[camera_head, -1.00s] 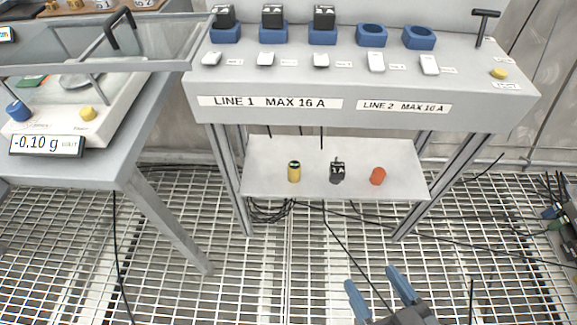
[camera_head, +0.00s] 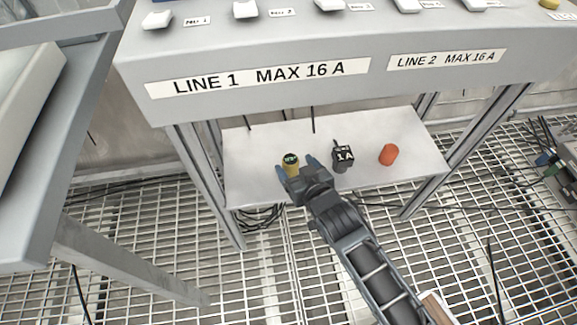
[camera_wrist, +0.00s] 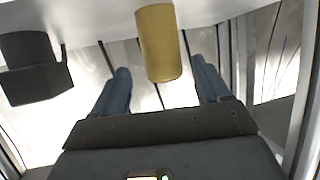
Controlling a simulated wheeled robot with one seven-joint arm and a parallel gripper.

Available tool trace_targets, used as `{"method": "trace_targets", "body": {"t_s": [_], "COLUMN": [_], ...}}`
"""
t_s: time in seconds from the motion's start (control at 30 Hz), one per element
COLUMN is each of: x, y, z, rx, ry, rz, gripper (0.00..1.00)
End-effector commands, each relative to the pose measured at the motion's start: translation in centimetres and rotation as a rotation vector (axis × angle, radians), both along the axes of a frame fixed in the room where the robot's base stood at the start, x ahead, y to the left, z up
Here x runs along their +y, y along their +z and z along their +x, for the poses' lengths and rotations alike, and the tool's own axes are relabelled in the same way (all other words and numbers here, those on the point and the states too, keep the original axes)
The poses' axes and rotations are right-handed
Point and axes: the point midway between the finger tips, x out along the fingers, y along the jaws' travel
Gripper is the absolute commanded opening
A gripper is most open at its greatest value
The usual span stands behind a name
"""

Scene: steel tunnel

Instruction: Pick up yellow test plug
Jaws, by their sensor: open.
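The yellow test plug (camera_head: 291,161), a small cylinder with a dark top, stands on the lower shelf (camera_head: 255,185) under the bench. My gripper (camera_head: 297,169) is open in front of it, with its blue fingers pointing at the plug. In the wrist view the yellow plug (camera_wrist: 158,45) appears between the two open fingers of my gripper (camera_wrist: 160,88), near their tips. I cannot tell whether either finger touches it.
A black plug marked 1A (camera_head: 343,156) stands to the right of the yellow one, and an orange-red cylinder (camera_head: 389,154) is farther right. The bench body (camera_head: 380,80) overhangs the shelf, and metal legs (camera_head: 205,180) stand at its sides.

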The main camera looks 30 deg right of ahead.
Motion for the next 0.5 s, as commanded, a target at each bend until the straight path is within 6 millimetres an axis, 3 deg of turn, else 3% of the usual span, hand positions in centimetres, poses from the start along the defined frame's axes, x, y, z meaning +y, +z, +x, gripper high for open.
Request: {"method": "trace_targets", "body": {"t_s": [0.33, 0.5], "x": [0.0, 0.0], "y": [-2.0, -2.3], "z": [4.1, 5.1], "rx": [-0.002, 0.000], "ry": [0.000, 0.000], "rz": [-0.001, -0.001], "gripper": [0.75, 0.75]}}
